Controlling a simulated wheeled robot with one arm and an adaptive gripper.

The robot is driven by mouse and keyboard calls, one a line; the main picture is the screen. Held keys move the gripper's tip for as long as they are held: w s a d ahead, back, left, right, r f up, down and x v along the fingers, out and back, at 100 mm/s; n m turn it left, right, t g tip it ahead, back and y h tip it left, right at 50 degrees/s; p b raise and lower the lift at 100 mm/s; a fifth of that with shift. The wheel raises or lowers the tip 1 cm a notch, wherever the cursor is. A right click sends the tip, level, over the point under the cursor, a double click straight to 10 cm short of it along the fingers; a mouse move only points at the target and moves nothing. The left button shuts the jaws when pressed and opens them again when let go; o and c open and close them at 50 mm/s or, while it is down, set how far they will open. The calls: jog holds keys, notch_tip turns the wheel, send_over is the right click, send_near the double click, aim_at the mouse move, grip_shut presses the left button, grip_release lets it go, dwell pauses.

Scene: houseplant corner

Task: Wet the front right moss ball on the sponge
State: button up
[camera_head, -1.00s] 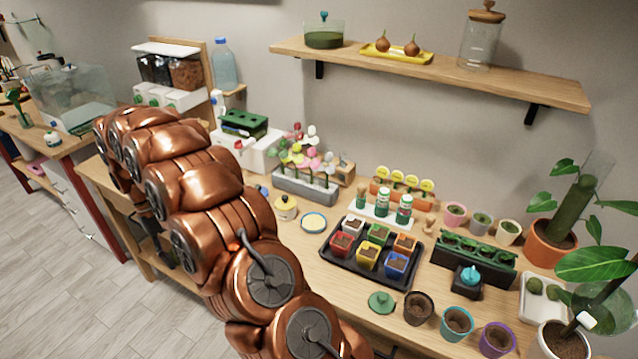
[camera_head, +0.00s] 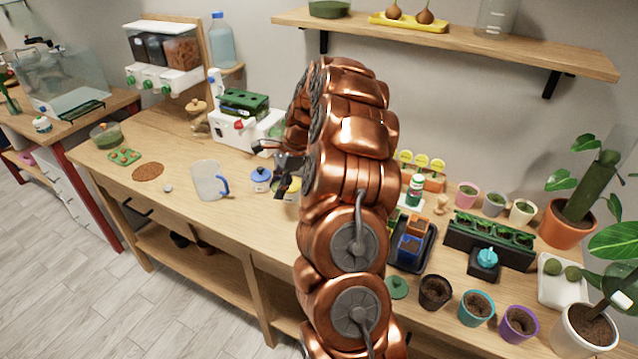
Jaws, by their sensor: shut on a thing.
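Two green moss balls (camera_head: 552,267) (camera_head: 573,272) sit at the back of a white square tray (camera_head: 557,292) at the right end of the bench. The tray's front right part is partly covered by the plant and glass beside it. My gripper (camera_head: 281,178) is over the middle of the bench, left of my arm and far left of the tray. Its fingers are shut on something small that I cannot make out. I cannot pick out a sponge with certainty.
A clear pitcher with a blue handle (camera_head: 209,180) and a blue-lidded jar (camera_head: 260,178) stand left of my gripper. Several pots (camera_head: 476,308) line the front right edge. A shelf (camera_head: 450,40) hangs above.

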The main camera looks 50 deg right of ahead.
jog(key=s+d+m+t+h+b, duration=0.25)
jog(key=s+d+m, duration=0.25)
jog(key=d+m, duration=0.5)
jog(key=shift+n, duration=0.3)
jog(key=shift+d+f+b, duration=0.2)
jog(key=shift+f+b, duration=0.45)
jog(key=shift+f, duration=0.95)
jog(key=shift+d+f+b, duration=0.2)
jog(key=shift+f+b, duration=0.4)
jog(key=shift+f, duration=1.1)
jog(key=shift+s+a+f, duration=0.1)
jog(key=shift+s+f, duration=0.05)
jog(key=shift+f, duration=0.55)
jog(key=shift+r+p, duration=0.1)
jog(key=shift+p, duration=0.2)
notch_tip(320, 180, up, 7)
jog(key=p, duration=0.3)
jog(key=shift+p, duration=0.35)
dwell(0.7)
